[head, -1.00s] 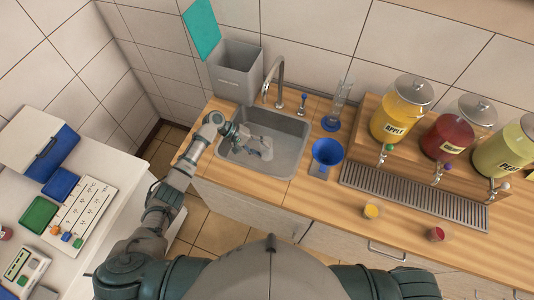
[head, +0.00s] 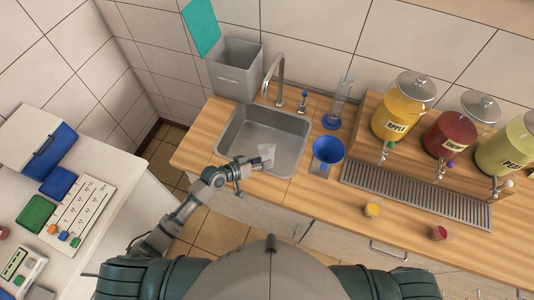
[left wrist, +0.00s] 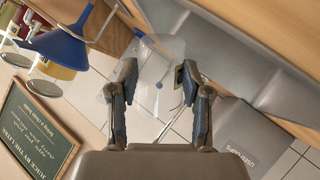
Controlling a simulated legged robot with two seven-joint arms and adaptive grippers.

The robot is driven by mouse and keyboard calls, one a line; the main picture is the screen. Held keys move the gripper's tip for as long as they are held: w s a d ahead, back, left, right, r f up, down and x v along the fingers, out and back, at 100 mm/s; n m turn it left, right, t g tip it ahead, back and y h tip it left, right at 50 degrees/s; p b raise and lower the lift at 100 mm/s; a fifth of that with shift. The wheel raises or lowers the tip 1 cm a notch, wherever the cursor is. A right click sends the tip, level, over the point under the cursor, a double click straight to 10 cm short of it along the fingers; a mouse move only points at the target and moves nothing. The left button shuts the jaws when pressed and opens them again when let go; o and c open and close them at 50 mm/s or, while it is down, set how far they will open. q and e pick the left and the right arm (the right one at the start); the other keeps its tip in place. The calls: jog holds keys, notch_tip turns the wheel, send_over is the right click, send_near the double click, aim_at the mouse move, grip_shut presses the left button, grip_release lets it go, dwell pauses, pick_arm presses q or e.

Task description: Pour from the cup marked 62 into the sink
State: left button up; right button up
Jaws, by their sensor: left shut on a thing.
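My left gripper (head: 254,162) is shut on a clear cup (head: 267,151) and holds it over the front right part of the grey sink (head: 232,140). The cup looks roughly upright and I see no coloured liquid in it. In the left wrist view, the clear cup (left wrist: 150,55) sits between the two fingers of the gripper (left wrist: 157,78). A small dark and yellow mark shows by one fingertip, but no number can be read. My right gripper is out of view.
A blue funnel (head: 327,151) stands right of the sink, and a faucet (head: 275,80) behind it. Small cups of yellow (head: 372,209) and red (head: 438,232) liquid stand near the counter's front. Juice dispensers (head: 403,105) line the back. A grey bin (head: 236,68) stands behind the sink.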

pick_arm(q)
jog(key=m+t+b, duration=0.1)
jog(key=s+f+m+t+b, duration=0.1)
jog(key=b, duration=0.1)
jog(key=t+b, duration=0.1)
jog(key=b, duration=0.1)
jog(key=shift+s+d+f+m+h, duration=0.15)
jog(key=shift+s+f+m+h, duration=0.15)
jog(key=shift+m+h, duration=0.1)
jog(key=shift+s+r+m+t+b, duration=0.15)
jog(key=shift+r+m+t+b, duration=0.1)
jog(key=shift+m+t+b, duration=0.2)
jog(key=shift+r, duration=0.2)
jog(key=shift+m+t+h, duration=0.6)
jog(key=shift+m+t, duration=0.05)
jog(key=shift+m, duration=0.1)
jog(key=shift+s+d+r+p, duration=0.1)
jog(key=shift+s+r, duration=0.25)
jog(key=shift+s, duration=0.5)
jog(key=shift+s+d+r+p, duration=0.15)
jog(key=shift+s+r, duration=0.15)
jog(key=shift+s, duration=0.5)
jog(key=shift+s+d+r+p, duration=0.1)
jog(key=shift+s+r, duration=0.25)
jog(key=shift+s, duration=0.5)
